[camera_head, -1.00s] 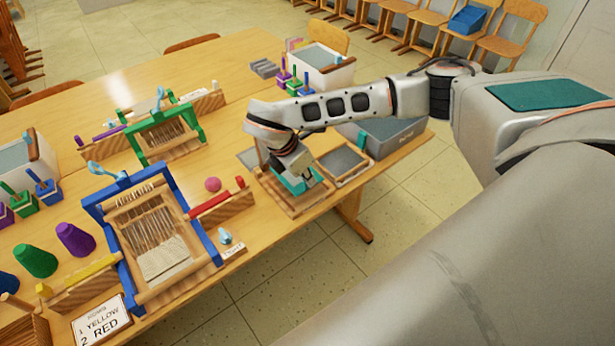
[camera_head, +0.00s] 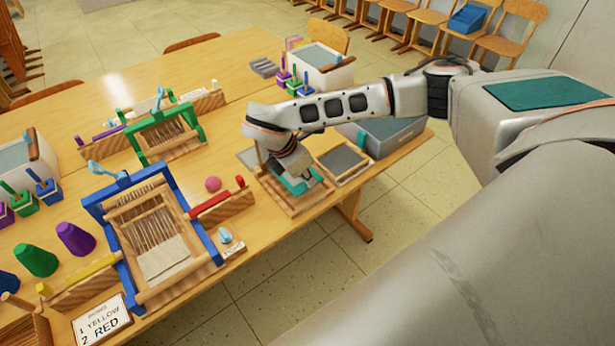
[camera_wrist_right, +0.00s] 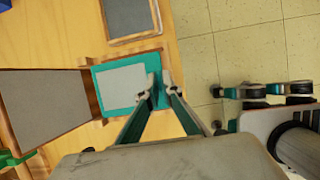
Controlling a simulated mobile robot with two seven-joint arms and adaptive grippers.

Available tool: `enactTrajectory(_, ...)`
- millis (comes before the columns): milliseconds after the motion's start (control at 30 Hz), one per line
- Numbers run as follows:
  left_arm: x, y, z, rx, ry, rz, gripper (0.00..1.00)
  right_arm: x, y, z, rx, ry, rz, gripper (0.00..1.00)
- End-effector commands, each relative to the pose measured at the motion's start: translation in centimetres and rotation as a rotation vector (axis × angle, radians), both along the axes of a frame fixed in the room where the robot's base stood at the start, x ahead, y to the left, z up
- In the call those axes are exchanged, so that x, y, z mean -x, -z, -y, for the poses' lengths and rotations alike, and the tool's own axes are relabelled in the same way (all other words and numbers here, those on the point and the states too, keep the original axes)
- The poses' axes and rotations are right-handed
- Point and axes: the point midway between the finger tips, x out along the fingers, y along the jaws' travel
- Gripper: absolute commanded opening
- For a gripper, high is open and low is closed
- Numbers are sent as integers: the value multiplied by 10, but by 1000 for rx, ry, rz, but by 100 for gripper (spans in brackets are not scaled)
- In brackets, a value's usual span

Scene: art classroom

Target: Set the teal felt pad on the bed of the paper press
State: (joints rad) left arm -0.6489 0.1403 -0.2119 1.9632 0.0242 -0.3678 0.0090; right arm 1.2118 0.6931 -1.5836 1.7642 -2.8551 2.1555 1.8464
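The teal felt pad (camera_head: 297,186) lies at the wooden paper press near the table's right front edge. In the right wrist view the pad (camera_wrist_right: 114,107) shows flat within the press's wooden frame (camera_wrist_right: 125,57), with a pale grey rectangle (camera_wrist_right: 120,86) on it. My right gripper (camera_wrist_right: 158,87) points down at the pad's right part, its fingertips close together with teal between them. It appears shut on the pad; the exact contact is hard to see. In the head view the right gripper (camera_head: 293,170) partly hides the pad and press (camera_head: 283,198). My left gripper is not in view.
A grey-topped wooden frame (camera_head: 343,161) stands close right of the press, and a grey bin (camera_head: 392,136) beyond it.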

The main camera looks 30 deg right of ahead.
Motion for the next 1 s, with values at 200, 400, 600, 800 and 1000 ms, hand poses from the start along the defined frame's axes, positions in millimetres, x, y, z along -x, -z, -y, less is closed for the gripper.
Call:
enactTrajectory(200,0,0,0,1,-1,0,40,0,0,0,0,0,0,0)
enactTrajectory(400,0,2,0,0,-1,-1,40,0,2,0,0,0,0,0)
enactTrajectory(600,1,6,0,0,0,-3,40,0,7,0,0,0,0,0)
enactTrajectory(800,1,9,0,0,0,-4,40,0,12,0,0,0,0,0)
enactTrajectory(1000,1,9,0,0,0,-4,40,0,12,0,0,0,0,0)
